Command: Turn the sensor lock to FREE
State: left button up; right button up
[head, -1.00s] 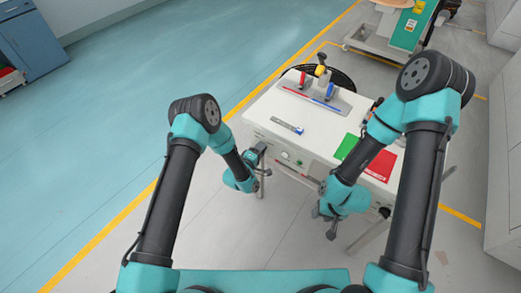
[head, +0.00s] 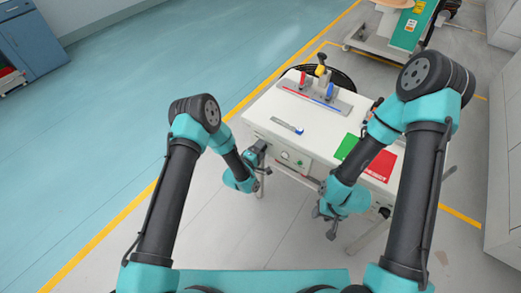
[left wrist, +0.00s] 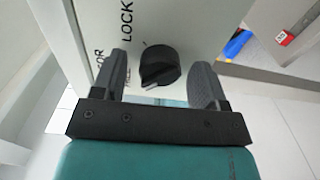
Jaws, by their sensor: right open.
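The sensor lock is a black round knob (left wrist: 158,66) on a white panel, with the word LOCK printed above it in the left wrist view. Other lettering beside it is partly hidden. A light mark shows at the knob's lower edge. My left gripper (left wrist: 161,82) is open, with one finger on each side of the knob and a visible gap to each. In the head view, my left gripper (head: 263,158) is at the front left of the white cabinet (head: 290,110); the knob cannot be made out there. My right gripper (head: 326,223) is open and empty, low in front of the cabinet.
On the cabinet top are a green and red mat (head: 375,163), a blue and grey strip (head: 287,127) and a rail with upright posts (head: 315,95). A green machine (head: 410,28) stands behind. Open floor lies to the left.

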pick_arm(q)
jog(key=v, duration=1.7)
jog(key=shift+s, duration=0.2)
jog(key=shift+a, duration=0.1)
jog(key=s+a+f+m+g+y, duration=0.2)
jog(key=s+a+m+g+y, duration=0.35)
jog(key=a+g, duration=0.2)
jog(key=s+a+r+m+g, duration=0.1)
jog(key=s+a+m+g, duration=0.1)
jog(key=s, duration=0.3)
jog(key=s+a+r+m+g+y, duration=0.1)
jog(key=s+a+m+g, duration=0.1)
jog(key=s+a+g, duration=0.1)
jog(key=s+g, duration=0.1)
jog(key=s, duration=0.1)
jog(key=shift+s+r, duration=0.3)
jog(key=shift+r, duration=0.1)
jog(key=shift+g, duration=0.25)
